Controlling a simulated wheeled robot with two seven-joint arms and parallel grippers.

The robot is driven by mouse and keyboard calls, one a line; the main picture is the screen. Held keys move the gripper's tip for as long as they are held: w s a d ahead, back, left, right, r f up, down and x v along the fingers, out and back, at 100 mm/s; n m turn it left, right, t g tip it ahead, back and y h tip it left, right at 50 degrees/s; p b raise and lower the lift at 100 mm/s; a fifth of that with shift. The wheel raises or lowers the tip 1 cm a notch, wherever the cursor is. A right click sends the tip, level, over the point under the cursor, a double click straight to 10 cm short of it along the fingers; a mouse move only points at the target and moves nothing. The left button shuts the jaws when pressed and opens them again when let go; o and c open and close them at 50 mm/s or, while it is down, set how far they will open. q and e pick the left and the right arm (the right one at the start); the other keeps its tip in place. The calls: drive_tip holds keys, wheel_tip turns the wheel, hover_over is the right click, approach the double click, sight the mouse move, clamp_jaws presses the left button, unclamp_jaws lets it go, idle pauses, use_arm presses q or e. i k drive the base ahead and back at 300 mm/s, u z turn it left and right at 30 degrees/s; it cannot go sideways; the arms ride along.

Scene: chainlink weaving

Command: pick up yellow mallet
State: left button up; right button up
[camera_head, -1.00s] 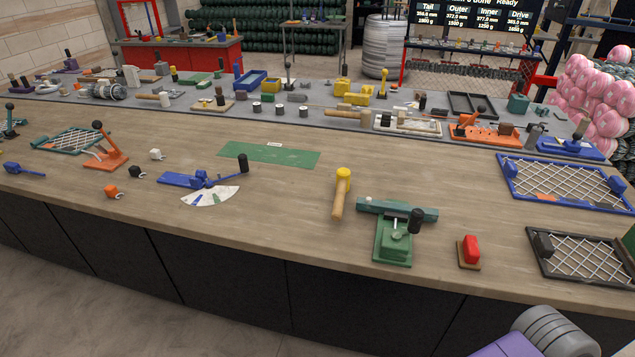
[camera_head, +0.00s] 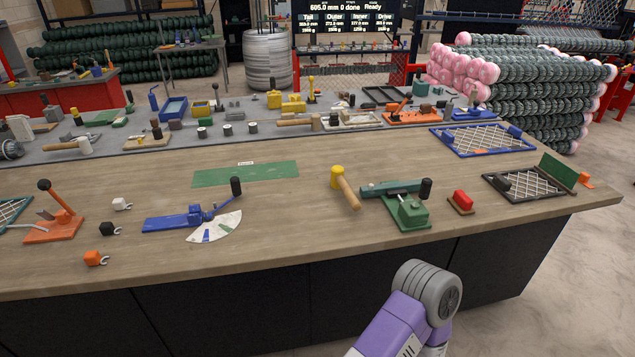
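The yellow mallet (camera_head: 345,186) lies on the wooden workbench, its yellow head at the upper left and its wooden handle slanting down to the right. It lies just left of a green clamp-like tool (camera_head: 406,205), with a small gap between them. A purple and grey link of my arm shows at the bottom, in front of the bench. No gripper fingers show in this view, and nothing of mine touches the mallet.
A red block on a wooden base (camera_head: 461,202) stands right of the green tool. A blue tool with a fan-shaped scale (camera_head: 195,220) lies to the left, near a green mat (camera_head: 245,174). The wooden bench (camera_head: 290,235) is clear in front of the mallet.

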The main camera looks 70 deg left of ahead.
sight(337, 180)
drive_tip(key=u, duration=1.5)
